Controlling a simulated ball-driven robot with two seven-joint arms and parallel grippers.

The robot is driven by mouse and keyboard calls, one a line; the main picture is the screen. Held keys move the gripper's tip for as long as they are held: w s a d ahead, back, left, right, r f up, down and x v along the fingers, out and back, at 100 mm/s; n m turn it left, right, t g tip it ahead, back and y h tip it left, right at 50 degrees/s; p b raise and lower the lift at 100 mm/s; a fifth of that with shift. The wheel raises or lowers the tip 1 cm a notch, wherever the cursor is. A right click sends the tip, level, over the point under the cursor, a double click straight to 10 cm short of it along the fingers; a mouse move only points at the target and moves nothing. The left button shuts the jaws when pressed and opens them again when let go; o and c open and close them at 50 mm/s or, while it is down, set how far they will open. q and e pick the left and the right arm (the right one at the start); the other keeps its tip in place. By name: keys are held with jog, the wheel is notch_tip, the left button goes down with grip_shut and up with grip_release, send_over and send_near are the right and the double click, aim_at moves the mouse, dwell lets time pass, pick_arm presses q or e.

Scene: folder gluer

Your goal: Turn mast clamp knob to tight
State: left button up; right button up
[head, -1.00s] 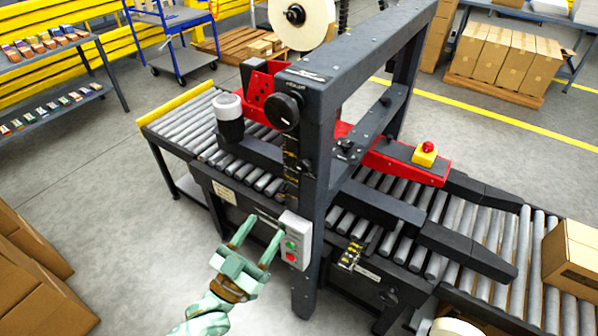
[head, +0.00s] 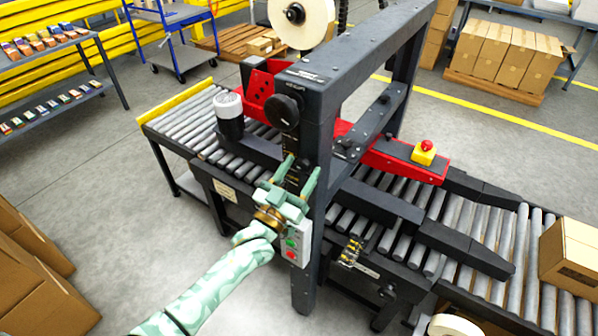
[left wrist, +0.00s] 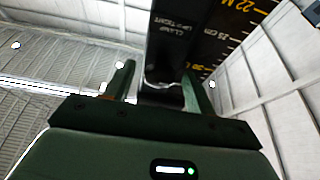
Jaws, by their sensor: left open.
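My left gripper (head: 301,167) is open in front of the near upright of the dark machine frame (head: 318,150), beside the dark scale strip. In the left wrist view, its two fingers (left wrist: 158,72) stand either side of a dark part (left wrist: 162,95), which looks like the clamp knob. I cannot tell whether they touch it. A label reading "CLAMP UP=TIGHT" (left wrist: 176,42) is above that part, beside yellow scale marks. In the head view the gripper hides this spot. A round black knob (head: 283,109) sits higher on the same upright. My right gripper is not in view.
A control box (head: 297,246) with green and red buttons is just below my left gripper. The roller conveyor (head: 188,132) runs behind the upright. A red emergency button on a yellow box (head: 424,152) is to the right.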

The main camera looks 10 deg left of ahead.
pick_arm(q)
jog(key=c, duration=1)
jog(key=shift+o, duration=0.2)
